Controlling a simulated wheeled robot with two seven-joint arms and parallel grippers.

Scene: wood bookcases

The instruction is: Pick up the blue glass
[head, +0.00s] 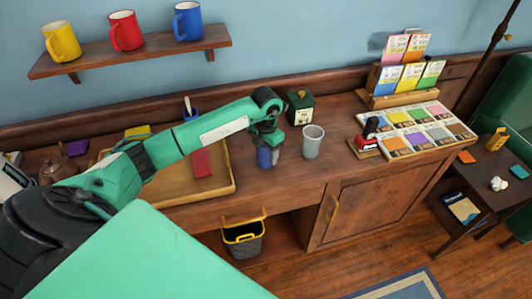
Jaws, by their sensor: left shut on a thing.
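The blue glass (264,157) stands upright at or just above the wooden counter (290,180), left of a clear grey glass. My left gripper (266,142) comes down on it from above and is shut on its upper part. The gripper hides the rim of the glass. I cannot tell whether its base touches the counter. My right gripper is not in view.
The grey glass (313,142) stands close on the right. A wooden tray (190,194) lies to the left. A green box (300,107) is behind. A stamp (367,135) and a card rack (405,85) are farther right. Mugs (188,22) stand on the shelf above.

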